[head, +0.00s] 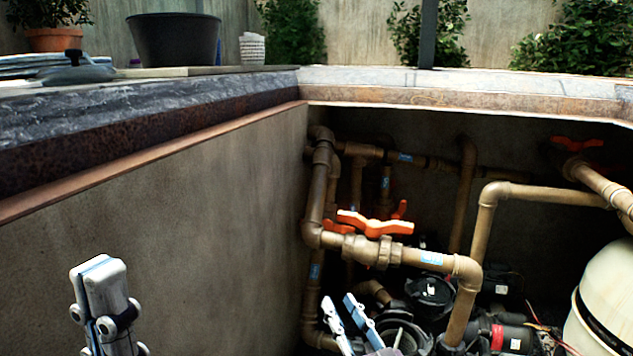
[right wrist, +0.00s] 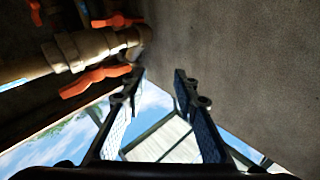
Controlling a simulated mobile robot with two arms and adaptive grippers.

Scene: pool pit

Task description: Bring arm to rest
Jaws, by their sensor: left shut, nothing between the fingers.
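My left gripper (head: 100,272) is at the lower left of the head view, in front of the concrete pit wall. Its fingers are together and it holds nothing. My right gripper (head: 340,306) is at the bottom centre of the head view, in front of the pipes and pump gear. In the right wrist view its two fingers (right wrist: 158,76) stand apart, with nothing between them. An orange valve handle (head: 374,224) sits on a brown pipe above the right gripper in the head view. In the right wrist view an orange handle (right wrist: 95,80) lies left of the fingers.
The pit wall (head: 190,230) fills the left. Brown pipes (head: 435,260) cross the middle. A black pump (head: 430,292) sits low in the pit, and a cream tank (head: 606,300) stands at the right. A black tub (head: 173,40) rests on the ledge above.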

